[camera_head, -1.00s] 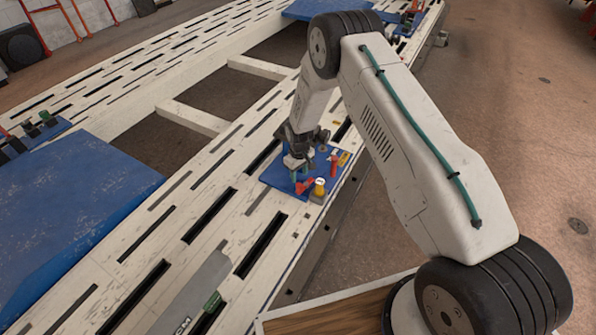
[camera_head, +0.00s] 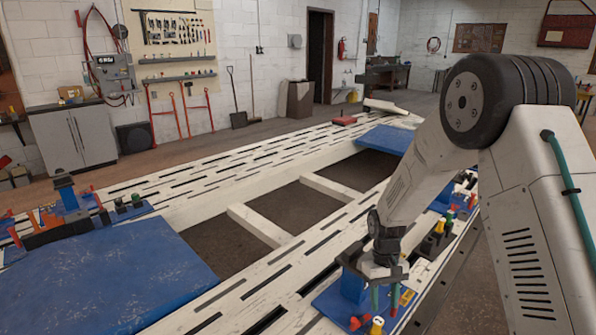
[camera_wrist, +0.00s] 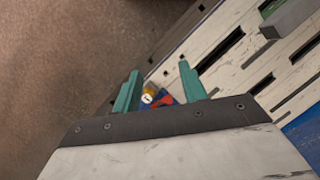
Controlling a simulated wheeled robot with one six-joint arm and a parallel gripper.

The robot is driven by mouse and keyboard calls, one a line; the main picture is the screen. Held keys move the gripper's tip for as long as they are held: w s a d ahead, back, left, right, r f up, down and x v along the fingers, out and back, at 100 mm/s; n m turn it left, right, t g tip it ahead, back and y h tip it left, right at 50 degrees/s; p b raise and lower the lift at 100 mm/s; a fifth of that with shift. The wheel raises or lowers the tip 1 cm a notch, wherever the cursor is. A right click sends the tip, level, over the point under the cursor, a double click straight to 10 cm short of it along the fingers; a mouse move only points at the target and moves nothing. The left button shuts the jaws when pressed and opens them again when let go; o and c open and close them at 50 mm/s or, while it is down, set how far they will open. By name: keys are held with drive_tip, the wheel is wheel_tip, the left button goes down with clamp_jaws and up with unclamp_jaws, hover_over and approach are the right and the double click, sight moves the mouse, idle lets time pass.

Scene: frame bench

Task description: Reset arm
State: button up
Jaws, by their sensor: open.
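My gripper (camera_head: 384,300) is at the near right part of the frame bench, above a small blue plate (camera_head: 330,302) with coloured fixtures. Its two green fingers stand apart in the wrist view (camera_wrist: 157,90), with nothing held between them. Beyond the fingers, a yellow-and-white knob (camera_wrist: 149,97) and a red piece (camera_wrist: 166,97) show on the blue plate. The same yellow knob (camera_head: 377,326) and red piece (camera_head: 357,323) lie just below the gripper in the head view. My gripper hides part of the plate.
The white slotted bench (camera_head: 262,277) runs away toward the wall. Large blue plates lie at left (camera_head: 110,285) and far right (camera_head: 386,139). More clamps stand at the left edge (camera_head: 70,205). Bare floor (camera_wrist: 60,60) lies beside the bench.

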drive_tip(key=s+d+r+m, duration=0.1)
drive_tip(key=s+r, duration=0.5)
drive_tip(key=r, duration=0.3)
drive_tip(key=s+d+r, duration=0.1)
drive_tip(key=s+r, duration=0.5)
drive_tip(key=r, duration=0.3)
drive_tip(key=s+d+r+t, duration=0.1)
drive_tip(key=s+r+t, duration=0.1)
drive_tip(key=s+r, duration=0.4)
drive_tip(key=s+r+m+t, duration=0.1)
drive_tip(key=s+r+t, duration=0.2)
drive_tip(key=s+r, duration=0.4)
drive_tip(key=s, duration=0.4)
drive_tip(key=shift+s+d, duration=0.25)
drive_tip(key=shift+d, duration=0.15)
